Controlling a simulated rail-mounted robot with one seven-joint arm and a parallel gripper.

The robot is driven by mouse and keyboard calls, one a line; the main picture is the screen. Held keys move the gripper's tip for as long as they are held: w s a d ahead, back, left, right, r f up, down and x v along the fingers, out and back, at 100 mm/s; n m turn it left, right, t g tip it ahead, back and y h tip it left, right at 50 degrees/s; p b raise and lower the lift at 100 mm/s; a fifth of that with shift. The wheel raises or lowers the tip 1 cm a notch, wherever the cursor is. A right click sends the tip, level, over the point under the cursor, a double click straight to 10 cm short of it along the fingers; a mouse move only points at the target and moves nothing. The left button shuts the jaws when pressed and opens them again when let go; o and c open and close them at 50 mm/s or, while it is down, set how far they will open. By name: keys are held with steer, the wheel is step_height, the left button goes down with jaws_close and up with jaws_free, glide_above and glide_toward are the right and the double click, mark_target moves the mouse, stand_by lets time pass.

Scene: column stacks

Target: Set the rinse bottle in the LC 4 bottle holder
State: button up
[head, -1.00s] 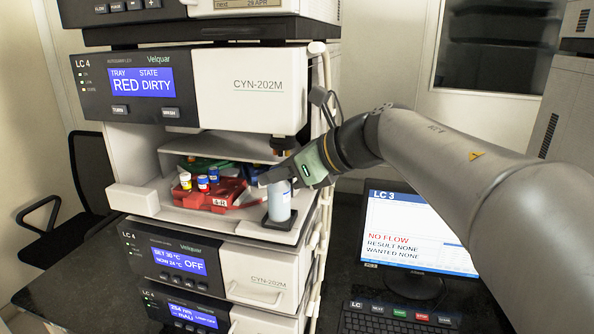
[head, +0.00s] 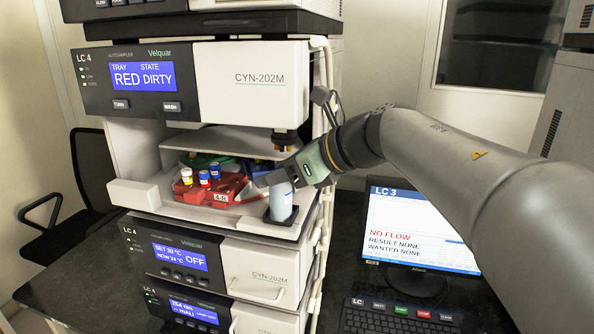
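The rinse bottle (head: 281,207), pale blue-white, stands upright at the right front of the open LC 4 autosampler bay. Its base is at the black bottle holder (head: 268,219), and the dark rim shows around it. It appears to sit in the holder, but I cannot tell if it is fully down. My gripper (head: 280,179) reaches in from the right with its fingers at the bottle's upper part. It appears shut on the bottle; the fingers hide the top.
A red vial tray (head: 212,190) with several capped vials lies left of the bottle. Above is the autosampler front (head: 240,82), reading RED DIRTY. A dark needle fitting (head: 284,140) hangs over the bottle. White tubing runs down the right edge. An LC 3 monitor (head: 420,225) stands right.

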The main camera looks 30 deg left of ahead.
steer(key=b+v, duration=0.1)
steer(key=v, duration=1.6)
steer(key=shift+d, duration=0.2)
steer(key=w+d+m+t, duration=1.1)
steer(key=w+m+t, duration=0.35)
steer(key=m, duration=0.85)
steer(key=d+f+m+t+h, duration=0.1)
steer(key=d+f+m+h, duration=0.8)
steer(key=m, duration=0.3)
steer(key=s+d+f+m+g+h, duration=0.2)
steer(key=s+d+f+m+g, duration=0.45)
steer(key=f, duration=0.55)
steer(key=s+d+f+m+g+h, duration=0.2)
steer(key=s+d+f+m+g, duration=0.15)
steer(key=s+f+m, duration=0.6)
steer(key=s+f+m+g, duration=0.1)
steer(key=s+f+g, duration=0.1)
steer(key=s+f, duration=0.2)
steer(key=s+a+f+m+g+y, duration=0.1)
steer(key=s+f+m+g, duration=0.1)
steer(key=s, duration=0.6)
steer(key=shift+s+a+f, duration=0.25)
steer(key=shift+s+f, duration=0.15)
steer(key=shift+f, duration=0.45)
